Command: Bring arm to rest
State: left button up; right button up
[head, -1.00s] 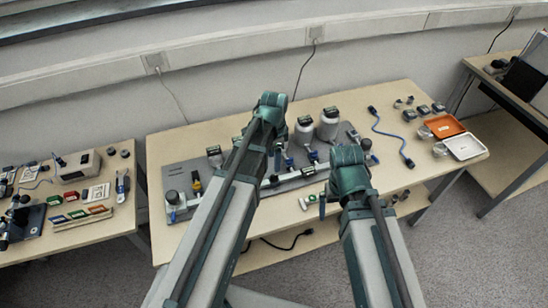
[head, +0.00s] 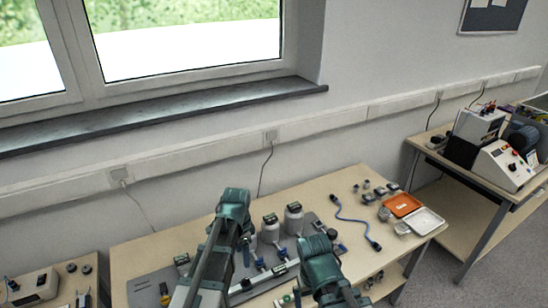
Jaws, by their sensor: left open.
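My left arm reaches up from the bottom over the main table, its green joint uppermost. My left gripper (head: 246,257) hangs below that joint, over the grey mat (head: 146,287). It is small and partly hidden by the arm; it looks open, with nothing seen in it. My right arm comes in at the bottom, its green joint over the mat's right side. My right gripper (head: 297,297) is partly seen at the bottom edge; its jaws are unclear.
A blue cable (head: 348,219), an orange tray (head: 401,205) and a white tray (head: 426,220) lie on the table's right. A side table with instruments (head: 505,165) stands at right. Another table with a grey device (head: 35,285) is at lower left. A window and wall lie behind.

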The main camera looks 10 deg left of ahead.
aim_at(245, 280)
pick_arm(q)
notch_tip(245, 280, down, 13)
jog(key=b, duration=1.2)
jog(key=shift+r, duration=0.25)
notch_tip(245, 280, up, 13)
jog(key=p, duration=1.3)
notch_tip(245, 280, down, 15)
jog(key=b, duration=1.4)
jog(key=shift+r+b, duration=0.15)
jog(key=shift+b, duration=0.25)
jog(key=shift+r+n+p, duration=0.4)
jog(key=shift+n, duration=0.1)
jog(key=n, duration=0.4)
jog(key=shift+n, duration=1.7)
